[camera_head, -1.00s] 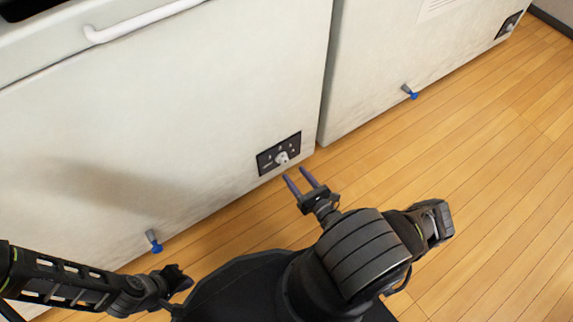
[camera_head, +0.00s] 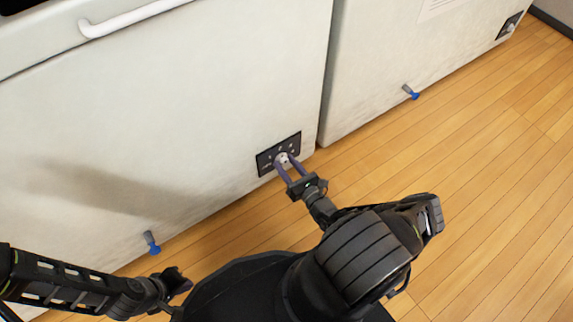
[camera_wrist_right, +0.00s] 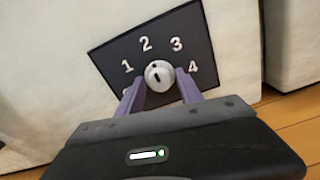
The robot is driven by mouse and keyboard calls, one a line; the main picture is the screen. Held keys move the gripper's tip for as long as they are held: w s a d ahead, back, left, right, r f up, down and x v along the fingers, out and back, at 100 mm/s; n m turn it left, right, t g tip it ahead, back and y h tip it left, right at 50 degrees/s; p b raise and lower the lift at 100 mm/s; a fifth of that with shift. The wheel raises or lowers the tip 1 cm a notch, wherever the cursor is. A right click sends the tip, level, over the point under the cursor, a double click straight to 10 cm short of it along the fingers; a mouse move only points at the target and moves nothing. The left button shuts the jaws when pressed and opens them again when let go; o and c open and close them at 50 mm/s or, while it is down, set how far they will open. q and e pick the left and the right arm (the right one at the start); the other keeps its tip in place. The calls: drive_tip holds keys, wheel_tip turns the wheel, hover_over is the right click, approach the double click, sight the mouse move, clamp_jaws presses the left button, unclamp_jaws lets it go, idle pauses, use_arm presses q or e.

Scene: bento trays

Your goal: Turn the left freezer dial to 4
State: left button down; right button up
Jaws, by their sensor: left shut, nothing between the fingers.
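The left freezer (camera_head: 170,120) has a dark dial panel (camera_head: 264,163) low at its right corner. Its pale round dial (camera_head: 284,158) also shows in the right wrist view (camera_wrist_right: 165,67), with the numbers 1 to 4 around it and another number partly hidden by a finger. A dark mark on the dial points up, roughly toward 2. My right gripper (camera_head: 285,161) is open, with its purple fingers at either side of the dial in the right wrist view (camera_wrist_right: 160,78). I cannot tell whether they touch it. My left gripper (camera_head: 184,283) is shut and empty, away from the panel.
A second freezer (camera_head: 420,50) stands to the right, with its own dial panel (camera_head: 509,24). Blue-tipped drain spouts (camera_head: 152,243) (camera_head: 411,92) stick out low from both freezers. The wooden floor (camera_head: 480,180) is clear at the right.

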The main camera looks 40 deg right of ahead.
drive_tip(key=c, duration=0.6)
drive_tip(key=shift+m, duration=0.5)
drive_tip(key=m+b, duration=0.1)
drive_tip(key=m, duration=0.2)
drive_tip(key=shift+m, duration=0.4)
drive_tip(key=m+b, duration=0.1)
drive_tip(key=m, duration=0.3)
drive_tip(key=m+b, duration=0.1)
drive_tip(key=m, duration=0.4)
drive_tip(key=shift+m, duration=0.4)
drive_tip(key=m+b, duration=0.2)
drive_tip(key=m, duration=0.3)
drive_tip(key=shift+m, duration=0.3)
drive_tip(key=shift+r, duration=0.1)
